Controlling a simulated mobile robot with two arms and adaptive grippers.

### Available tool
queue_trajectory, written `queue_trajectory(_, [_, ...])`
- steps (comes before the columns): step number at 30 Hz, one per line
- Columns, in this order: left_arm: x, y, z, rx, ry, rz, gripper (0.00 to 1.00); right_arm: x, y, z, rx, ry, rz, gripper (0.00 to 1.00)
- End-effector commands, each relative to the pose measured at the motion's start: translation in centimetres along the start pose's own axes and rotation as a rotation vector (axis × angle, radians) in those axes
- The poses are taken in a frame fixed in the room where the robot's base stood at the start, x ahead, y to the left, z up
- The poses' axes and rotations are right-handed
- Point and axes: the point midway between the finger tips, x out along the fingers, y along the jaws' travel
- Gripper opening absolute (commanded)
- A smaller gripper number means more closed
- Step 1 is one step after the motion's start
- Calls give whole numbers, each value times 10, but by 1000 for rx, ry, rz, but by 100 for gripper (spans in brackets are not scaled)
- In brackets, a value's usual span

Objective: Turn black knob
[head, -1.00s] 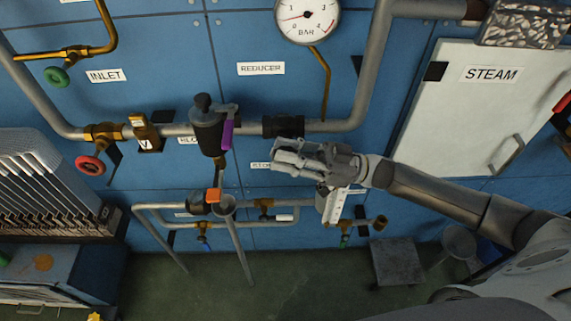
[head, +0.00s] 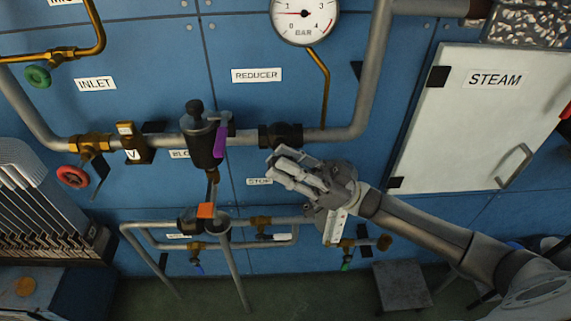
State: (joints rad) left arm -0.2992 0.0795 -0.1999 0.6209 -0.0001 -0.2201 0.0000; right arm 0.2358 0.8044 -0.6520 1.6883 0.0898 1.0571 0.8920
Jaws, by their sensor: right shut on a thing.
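A black knob-like fitting (head: 281,136) sits on the grey horizontal pipe (head: 335,133), right of the reducer valve body. My right gripper (head: 280,163) comes in from the lower right, with its fingertips at the fitting's lower edge. Its fingers are closed together, and they hide whatever part lies between them. A second black knob (head: 195,107) stands on top of the dark reducer valve (head: 204,145), which has a purple tag (head: 220,142). My right gripper is clear of that one. My left gripper is out of view.
A pressure gauge (head: 304,14) hangs above. A red handwheel (head: 72,177) and a green one (head: 38,76) are at the left. A white steam cabinet (head: 450,130) stands at the right. Thinner pipes (head: 280,238) run below, and a grey stool (head: 402,283) stands on the floor.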

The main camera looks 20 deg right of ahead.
Motion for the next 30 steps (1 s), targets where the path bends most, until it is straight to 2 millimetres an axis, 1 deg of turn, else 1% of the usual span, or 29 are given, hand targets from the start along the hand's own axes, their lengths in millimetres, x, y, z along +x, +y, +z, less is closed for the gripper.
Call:
queue_trajectory(1, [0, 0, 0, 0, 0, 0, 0, 0, 0, 0, 1, -1, 1, 0])
queue_trajectory(2, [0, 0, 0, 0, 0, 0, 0, 0, 0, 0, 1, -1, 1, 19])
queue_trajectory(6, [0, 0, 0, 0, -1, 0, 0, 0, 0, 0, 1, -1, 1, 37])
queue_trajectory(7, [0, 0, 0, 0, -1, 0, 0, 0, 0, 0, 1, -1, 1, 39])
queue_trajectory(19, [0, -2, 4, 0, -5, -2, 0, 0, 0, 0, 0, -1, 0, 39])
queue_trajectory(22, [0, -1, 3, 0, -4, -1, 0, -4, 0, 0, 0, -2, 1, 39])
queue_trajectory(26, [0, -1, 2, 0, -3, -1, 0, -19, 1, 1, 1, -5, 4, 39])
queue_trajectory(29, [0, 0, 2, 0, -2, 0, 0, -40, 1, 1, 1, -6, 5, 39])
queue_trajectory(30, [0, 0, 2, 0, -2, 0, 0, -49, 1, 1, 1, -6, 6, 39])
